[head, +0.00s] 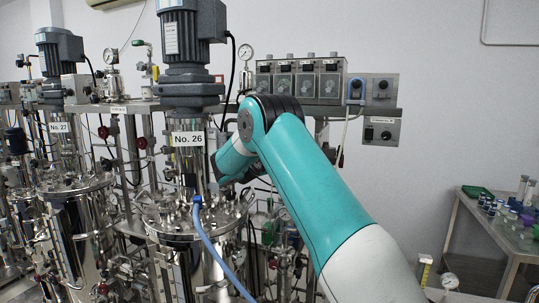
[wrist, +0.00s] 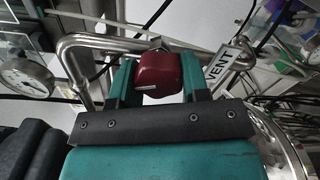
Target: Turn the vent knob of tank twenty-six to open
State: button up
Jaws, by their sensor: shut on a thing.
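The vent knob (wrist: 160,75) is dark red with a short pale line on its face, and a tag (wrist: 221,68) reading VENT hangs beside it at the right. My gripper (wrist: 158,84) is shut on the knob in the wrist view, one finger on each side. In the head view tank twenty-six (head: 180,215) is a steel vessel with a No. 26 label (head: 188,139) and a grey motor on top. My arm reaches behind its column there, and the knob and fingertips are hidden. I cannot tell which knob position means open.
Tank No. 27 (head: 75,205) stands at the left. A panel of grey control boxes (head: 300,80) is on the wall behind my arm. A blue hose (head: 215,250) runs down from tank twenty-six. Bent steel pipe (wrist: 95,42) and a gauge (wrist: 25,77) lie close to my gripper. A side table (head: 500,222) stands at the right.

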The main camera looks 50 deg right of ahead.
jog(key=shift+f, duration=0.1)
jog(key=o, duration=0.9)
jog(key=shift+a, duration=0.1)
jog(key=shift+s+a+b, duration=0.1)
jog(key=shift+a+b, duration=0.15)
jog(key=shift+b, duration=0.1)
jog(key=b+v, duration=0.7)
jog(key=v, duration=0.9)
jog(key=shift+s+a+b, duration=0.15)
jog(key=shift+a+b, duration=0.15)
jog(key=shift+b, duration=0.1)
